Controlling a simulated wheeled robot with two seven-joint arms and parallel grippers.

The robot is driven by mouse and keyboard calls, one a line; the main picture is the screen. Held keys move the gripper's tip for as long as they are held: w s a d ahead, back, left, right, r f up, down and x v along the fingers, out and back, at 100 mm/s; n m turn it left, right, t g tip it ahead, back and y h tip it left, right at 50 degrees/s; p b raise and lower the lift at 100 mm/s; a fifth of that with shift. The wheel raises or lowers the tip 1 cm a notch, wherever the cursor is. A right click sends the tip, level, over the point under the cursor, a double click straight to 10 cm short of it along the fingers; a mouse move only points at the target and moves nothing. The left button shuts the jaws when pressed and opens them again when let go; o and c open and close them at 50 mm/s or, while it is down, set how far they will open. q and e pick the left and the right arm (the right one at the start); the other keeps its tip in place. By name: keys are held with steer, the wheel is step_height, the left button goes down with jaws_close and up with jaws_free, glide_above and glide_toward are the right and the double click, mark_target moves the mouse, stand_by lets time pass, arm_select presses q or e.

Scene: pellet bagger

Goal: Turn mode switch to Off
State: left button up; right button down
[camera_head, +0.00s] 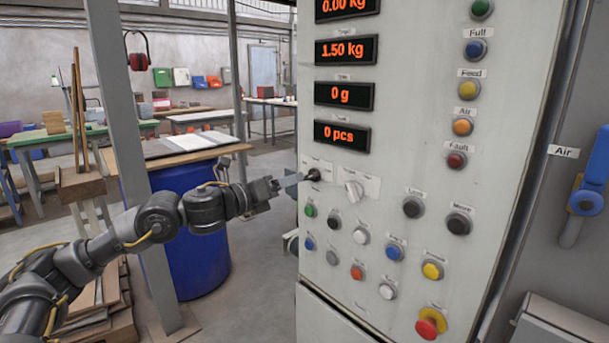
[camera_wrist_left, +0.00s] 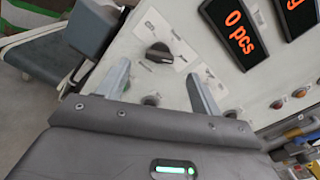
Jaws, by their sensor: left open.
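A black rotary switch (camera_head: 313,175) sits on the grey control panel below the "0 pcs" display; it also shows in the left wrist view (camera_wrist_left: 158,53) on a pale label plate. A light-coloured selector knob (camera_head: 354,191) is just right of it. The label text is too small to read, so I cannot tell which is the mode switch. My left gripper (camera_head: 290,184) is at the panel's left edge, close to the black switch. In the left wrist view its fingers (camera_wrist_left: 158,68) are open and empty, with the black switch beyond the gap between them. My right gripper is out of view.
Several push buttons, including a green one (camera_head: 310,210), cover the panel below the switches. A red emergency stop (camera_head: 431,323) is low on the panel. A grey post (camera_head: 125,130) and a blue drum (camera_head: 190,250) stand left, near my left arm.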

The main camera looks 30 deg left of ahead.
mark_target(307, 176)
arm_select(q)
steer(key=p+x, duration=0.1)
steer(key=x, duration=0.6)
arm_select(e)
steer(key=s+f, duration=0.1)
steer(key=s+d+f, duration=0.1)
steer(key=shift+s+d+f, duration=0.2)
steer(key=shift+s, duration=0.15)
arm_select(q)
steer(key=c, duration=1)
